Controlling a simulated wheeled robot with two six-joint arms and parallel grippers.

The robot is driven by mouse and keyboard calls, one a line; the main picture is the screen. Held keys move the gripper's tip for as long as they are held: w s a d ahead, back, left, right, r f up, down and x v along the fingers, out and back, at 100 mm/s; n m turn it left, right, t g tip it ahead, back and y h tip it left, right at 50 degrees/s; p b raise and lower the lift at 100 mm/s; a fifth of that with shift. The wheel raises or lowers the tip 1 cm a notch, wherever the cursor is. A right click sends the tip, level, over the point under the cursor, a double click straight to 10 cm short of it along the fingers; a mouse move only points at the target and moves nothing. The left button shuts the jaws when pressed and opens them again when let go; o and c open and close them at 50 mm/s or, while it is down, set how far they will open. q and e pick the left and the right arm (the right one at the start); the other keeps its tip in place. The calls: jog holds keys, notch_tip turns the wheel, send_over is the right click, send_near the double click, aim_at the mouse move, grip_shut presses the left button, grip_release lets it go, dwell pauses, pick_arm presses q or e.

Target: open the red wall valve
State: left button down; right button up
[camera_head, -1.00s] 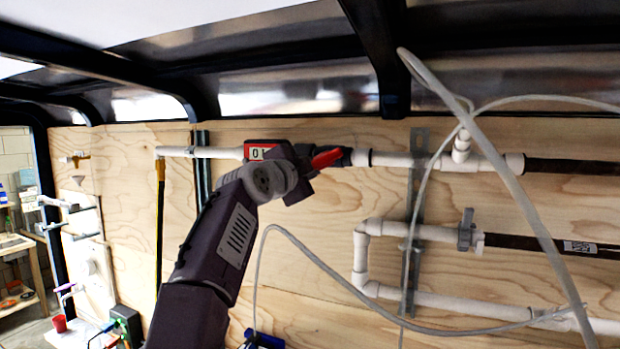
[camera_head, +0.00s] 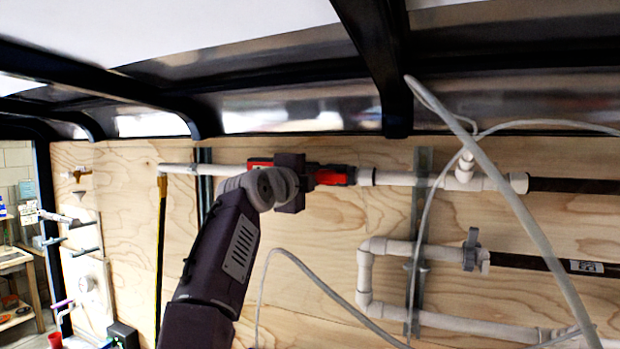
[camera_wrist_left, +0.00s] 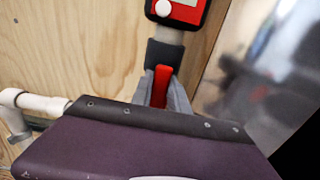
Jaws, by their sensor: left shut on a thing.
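The red valve handle (camera_head: 334,176) is on the white pipe high on the plywood wall, in the middle of the head view. It lies roughly along the pipe. My left gripper (camera_head: 308,175) reaches up to it from the lower left, and its dark body hides part of the valve. In the left wrist view the grey fingers of my left gripper (camera_wrist_left: 162,94) are shut on the red handle (camera_wrist_left: 161,80), one on each side. A dark fitting (camera_wrist_left: 164,54) is just beyond the fingertips. My right gripper is not in view.
A red meter (camera_wrist_left: 180,11) sits on the same pipe, left of the valve in the head view. A pale loose cable (camera_head: 520,200) hangs in front of the pipes at right. Lower white pipes (camera_head: 440,319) and a metal strut (camera_head: 423,160) are on the wall. Dark roof beams (camera_head: 375,50) run overhead.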

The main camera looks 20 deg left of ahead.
pick_arm(q)
jog(key=shift+r, duration=0.1)
jog(key=c, duration=1.3)
grip_release()
jog(key=shift+w, duration=0.1)
jog(key=s+b, duration=0.5)
jog(key=s, duration=0.4)
jog(key=shift+a, duration=0.2)
